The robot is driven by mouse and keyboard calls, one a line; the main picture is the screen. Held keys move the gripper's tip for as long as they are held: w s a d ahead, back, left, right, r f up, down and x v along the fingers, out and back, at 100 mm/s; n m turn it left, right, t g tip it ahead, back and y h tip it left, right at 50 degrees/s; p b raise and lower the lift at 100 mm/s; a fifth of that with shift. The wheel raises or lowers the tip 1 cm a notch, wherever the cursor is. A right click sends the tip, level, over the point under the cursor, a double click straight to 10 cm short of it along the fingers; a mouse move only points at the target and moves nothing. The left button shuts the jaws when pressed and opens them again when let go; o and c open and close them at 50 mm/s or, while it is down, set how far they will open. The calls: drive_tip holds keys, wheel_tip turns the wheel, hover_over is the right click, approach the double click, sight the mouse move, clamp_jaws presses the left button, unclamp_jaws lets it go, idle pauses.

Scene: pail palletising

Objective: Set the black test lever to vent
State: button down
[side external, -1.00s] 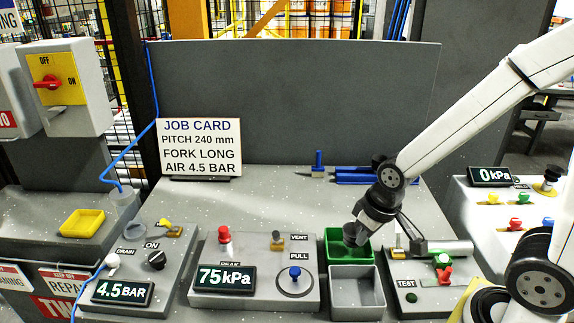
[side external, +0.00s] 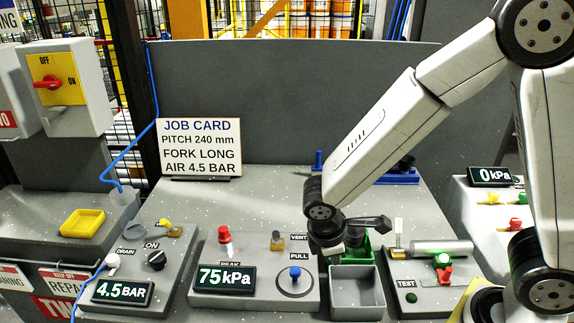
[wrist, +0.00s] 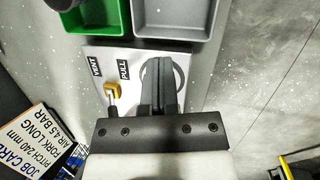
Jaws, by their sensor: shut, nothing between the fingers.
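The black test lever (side external: 277,238) appears as a small dark-topped lever on a brass base, beside the VENT label on the gauge panel. The wrist view shows its brass part (wrist: 112,90) left of my fingers, with a dark end reaching towards my gripper's mount. Which position it is set to is unclear. My gripper (side external: 328,251) is to the right of the lever, at the panel's right edge. In the wrist view my gripper's fingers (wrist: 160,62) are together and empty, over the ring by the PULL label. They hide the blue knob there, which the side view shows (side external: 295,273).
The panel carries a red knob (side external: 225,236) and a display reading 75 kPa (side external: 225,279). A green bin (side external: 371,250) and grey bin (side external: 356,290) lie just right. A TEST fixture (side external: 430,285) stands farther right. The job card (side external: 200,147) stands behind.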

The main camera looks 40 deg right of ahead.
drive_tip(key=w+a+n+t+h, duration=0.2)
drive_tip(key=a+n+t+h, duration=0.1)
drive_tip(key=a+n, duration=0.4)
drive_tip(key=w+a+n+t+h, duration=0.3)
drive_tip(key=a+n+t+h, duration=0.1)
drive_tip(key=a+n, duration=0.3)
drive_tip(key=shift+a+t, duration=0.6)
drive_tip(key=shift+a, duration=0.45)
drive_tip(key=shift+w+d, duration=0.1)
drive_tip(key=shift+w, duration=0.05)
approach(275, 239)
drive_tip(key=f, duration=0.1)
drive_tip(key=d+f, duration=0.1)
drive_tip(key=w+f, duration=0.1)
drive_tip(key=shift+w+d+f, duration=0.1)
drive_tip(key=shift+d+f, duration=0.05)
drive_tip(key=shift+f, duration=0.2)
drive_tip(key=shift+w+d+r, duration=0.2)
drive_tip(key=shift+w+d, duration=0.1)
drive_tip(key=shift+d, duration=0.15)
drive_tip(key=shift+w+d+r, duration=0.2)
drive_tip(key=shift+w+d, duration=0.1)
drive_tip(key=shift+d, duration=0.1)
drive_tip(key=shift+w+d+r, duration=0.35)
drive_tip(key=shift+w+d, duration=0.1)
drive_tip(key=shift+d, duration=0.25)
